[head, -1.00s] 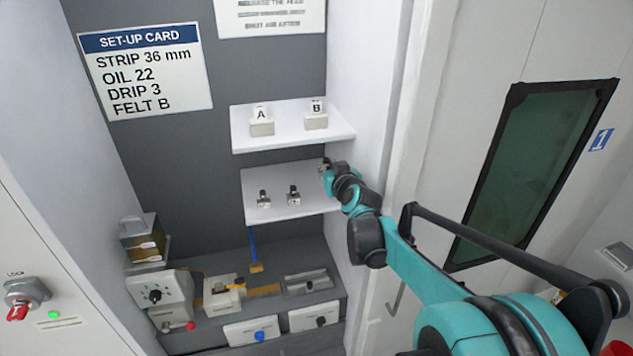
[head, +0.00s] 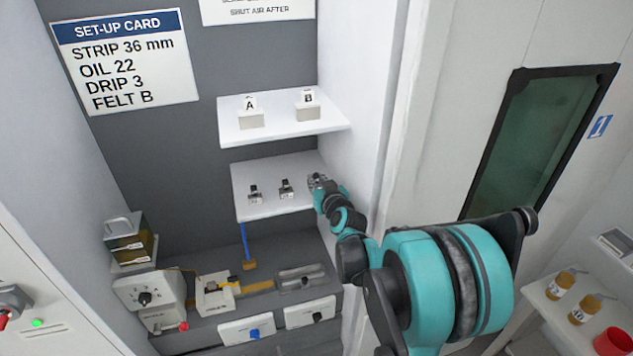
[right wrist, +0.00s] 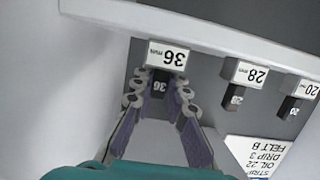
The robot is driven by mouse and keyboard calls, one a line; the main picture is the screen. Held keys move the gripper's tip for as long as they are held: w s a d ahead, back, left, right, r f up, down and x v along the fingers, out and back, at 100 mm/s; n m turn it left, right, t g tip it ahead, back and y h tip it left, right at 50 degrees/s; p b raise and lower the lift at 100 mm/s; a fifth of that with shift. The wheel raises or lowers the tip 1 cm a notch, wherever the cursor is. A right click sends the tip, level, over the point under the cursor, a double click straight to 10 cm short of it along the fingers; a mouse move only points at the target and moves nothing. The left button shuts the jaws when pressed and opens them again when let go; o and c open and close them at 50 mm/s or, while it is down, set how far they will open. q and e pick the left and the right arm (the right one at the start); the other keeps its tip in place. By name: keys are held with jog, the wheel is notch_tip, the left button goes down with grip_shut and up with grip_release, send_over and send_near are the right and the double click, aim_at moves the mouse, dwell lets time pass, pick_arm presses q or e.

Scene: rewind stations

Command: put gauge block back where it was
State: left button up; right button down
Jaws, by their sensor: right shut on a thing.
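The dark gauge block marked 36 (right wrist: 160,84) is between the fingers of my right gripper (right wrist: 160,98), which is shut on it. The right wrist view is upside down. The block is at a white holder labelled 36 mm (right wrist: 167,55); I cannot tell whether it is fully seated. In the head view my right gripper (head: 318,182) is at the right end of the lower shelf (head: 245,207), hiding most of this block. The gauge blocks marked 28 (right wrist: 236,97) and 20 (right wrist: 291,107) stand in their own holders beside it. My left gripper is not in view.
The upper shelf (head: 235,136) bears felt boxes A (head: 250,118) and B (head: 308,112) above my gripper. A white side wall (head: 350,90) is close on the right. The set-up card (head: 128,62) reads STRIP 36 mm. Machine parts stand on the bench below.

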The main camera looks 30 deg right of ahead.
jog(key=c, duration=1.5)
grip_release()
jog(key=shift+f, duration=0.1)
